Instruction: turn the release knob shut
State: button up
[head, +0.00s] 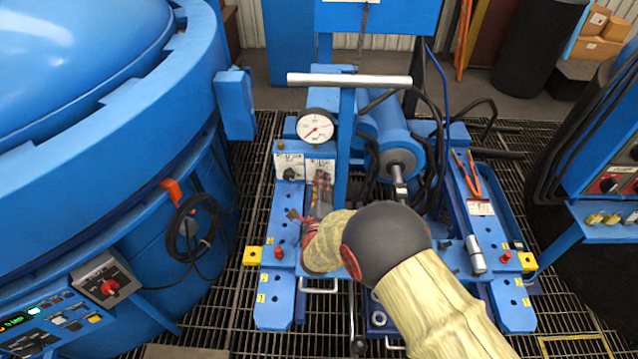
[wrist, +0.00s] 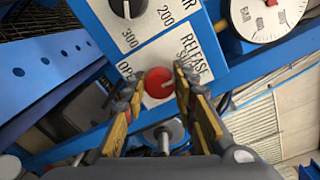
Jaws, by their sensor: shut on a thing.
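The release knob (wrist: 158,84) is a round red knob on a white label plate in the wrist view. The word RELEASE is printed beside it, with part of OPEN to its left; the other lettering is partly covered by a finger. My gripper (wrist: 157,80) has one finger on each side of the knob and is shut on it. I cannot tell the knob's exact turn angle.
A black knob (wrist: 128,6) with a BAR scale sits close beside the release knob. A round pressure gauge (head: 315,126) stands above the panel. A grey T-bar handle (head: 349,80) crosses behind it. A large blue furnace (head: 110,130) fills the left.

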jog(key=shift+f, duration=0.15)
jog(key=o, duration=1.1)
jog(key=shift+o, duration=0.3)
jog(key=s, duration=1.2)
jog(key=shift+r, duration=0.3)
jog(key=shift+a, duration=0.1)
